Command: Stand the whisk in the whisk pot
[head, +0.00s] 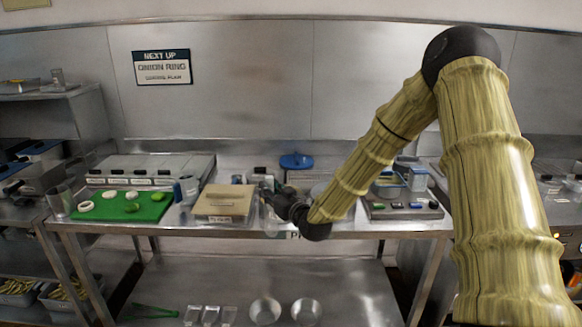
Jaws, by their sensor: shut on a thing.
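My gripper (272,196) is small and dark in the head view, low over the middle of the steel table (370,227), just right of a tan box (224,203). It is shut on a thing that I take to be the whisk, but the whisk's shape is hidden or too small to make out. I cannot pick out the whisk pot with certainty. A grey-blue upright container (188,189) stands left of the tan box.
A green board (122,207) with pale rings lies at the left. A blue-topped item (296,161) stands behind my gripper. A dark tray (402,209) with small items lies at the right. Several containers line the table's back. Metal bowls (265,310) sit on the lower shelf.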

